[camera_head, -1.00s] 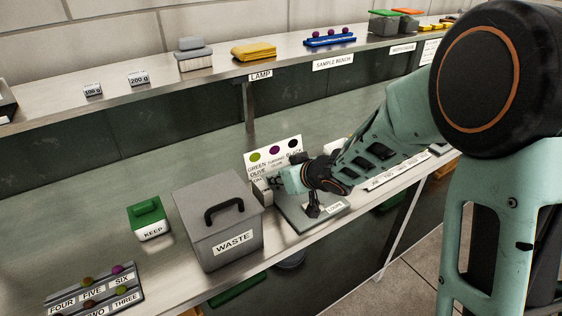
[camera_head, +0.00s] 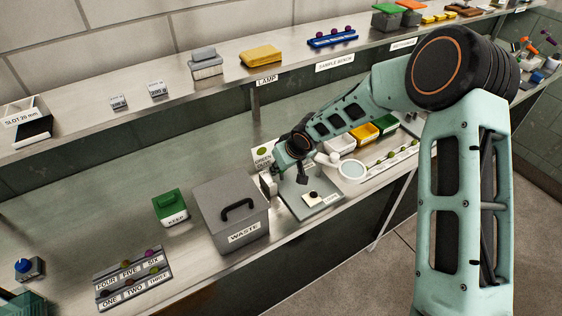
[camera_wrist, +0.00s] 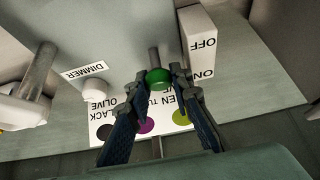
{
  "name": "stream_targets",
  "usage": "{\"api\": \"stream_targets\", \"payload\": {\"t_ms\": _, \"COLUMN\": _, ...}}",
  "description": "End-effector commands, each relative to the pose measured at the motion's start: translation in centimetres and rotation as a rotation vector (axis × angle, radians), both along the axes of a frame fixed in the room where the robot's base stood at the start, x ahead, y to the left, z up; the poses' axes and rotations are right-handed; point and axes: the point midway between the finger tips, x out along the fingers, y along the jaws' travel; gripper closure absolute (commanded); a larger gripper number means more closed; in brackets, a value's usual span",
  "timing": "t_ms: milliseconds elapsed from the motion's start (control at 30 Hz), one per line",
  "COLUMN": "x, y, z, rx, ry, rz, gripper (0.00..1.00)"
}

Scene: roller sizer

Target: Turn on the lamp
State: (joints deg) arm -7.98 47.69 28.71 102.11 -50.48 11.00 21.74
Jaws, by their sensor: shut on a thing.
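In the wrist view, a green ball knob (camera_wrist: 158,79) on a grey stem sits between the two blue fingers of my gripper (camera_wrist: 157,84). The gripper is shut on this knob. Beside it is a white block (camera_wrist: 198,40) marked OFF and ON, upside down in this view; the stem stands nearer the ON end. In the head view, my gripper (camera_head: 272,178) reaches down behind the grey plate, and my wrist hides the knob. A LAMP label (camera_head: 267,79) is on the shelf edge above. I cannot make out a lit lamp.
A DIMMER label (camera_wrist: 86,71) and a colour card (camera_wrist: 150,110) are close to the fingers. The grey WASTE bin (camera_head: 240,215) stands left of my gripper.

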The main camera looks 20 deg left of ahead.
Motion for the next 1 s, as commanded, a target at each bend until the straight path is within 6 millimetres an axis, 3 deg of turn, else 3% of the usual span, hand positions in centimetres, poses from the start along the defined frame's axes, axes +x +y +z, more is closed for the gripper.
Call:
{"api": "stream_targets", "payload": {"t_ms": 500, "x": 0.55, "y": 0.71, "z": -0.31, "rx": -0.13, "ry": 0.111, "rz": 0.0, "gripper": 1.0}}
{"api": "stream_targets", "payload": {"t_ms": 1000, "x": 0.57, "y": 0.78, "z": -0.33, "rx": -0.146, "ry": 0.124, "rz": 0.001, "gripper": 1.0}}
